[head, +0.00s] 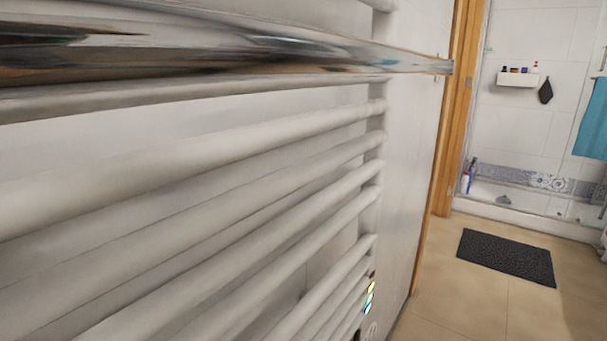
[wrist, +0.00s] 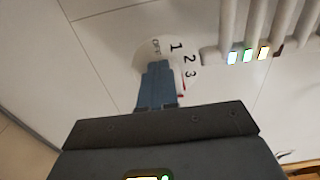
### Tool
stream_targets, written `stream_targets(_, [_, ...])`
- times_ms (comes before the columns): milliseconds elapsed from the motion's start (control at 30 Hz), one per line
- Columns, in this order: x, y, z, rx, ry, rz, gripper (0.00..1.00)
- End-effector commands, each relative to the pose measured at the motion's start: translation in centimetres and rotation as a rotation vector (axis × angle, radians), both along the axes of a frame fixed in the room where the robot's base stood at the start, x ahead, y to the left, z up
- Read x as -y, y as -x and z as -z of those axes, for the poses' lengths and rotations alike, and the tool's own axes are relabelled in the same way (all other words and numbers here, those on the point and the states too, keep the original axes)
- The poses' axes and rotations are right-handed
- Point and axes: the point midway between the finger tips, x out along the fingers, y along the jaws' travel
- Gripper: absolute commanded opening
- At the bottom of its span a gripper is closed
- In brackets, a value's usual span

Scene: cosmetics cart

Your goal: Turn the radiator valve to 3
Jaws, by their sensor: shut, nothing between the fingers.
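The radiator valve is a pale round part (wrist: 126,50) marked with small dark writing, in the upper middle of the wrist view. The numerals 1, 2 and 3 (wrist: 191,74) run down its right side, with a small red mark (wrist: 183,90) below. My gripper (wrist: 157,66) is shut and empty, its blue-grey fingers in front of the valve. The fingers hide part of it, and I cannot tell whether they touch it or where it is set. In the head view my gripper is not seen; a small round marked part (head: 371,331) shows at the bottom edge.
The white towel radiator (head: 190,150) fills the left of the head view, with a chrome bar (head: 230,50) across it. Coloured lights (head: 369,296) sit low on it; they also show in the wrist view (wrist: 248,55). A dark mat (head: 506,257) lies on open floor at right.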

Motion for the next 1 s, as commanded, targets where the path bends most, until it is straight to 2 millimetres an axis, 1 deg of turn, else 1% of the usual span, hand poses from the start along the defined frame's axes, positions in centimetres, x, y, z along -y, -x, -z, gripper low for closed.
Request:
stream_targets(500, [0.2,-0.2,-0.7,0.004,0.000,0.007,0.00])
stream_targets(833, [-0.3,0.6,-0.6,0.002,0.000,0.005,0.00])
stream_targets(1000, [0.8,1.4,-0.6,0.001,0.000,0.006,0.00])
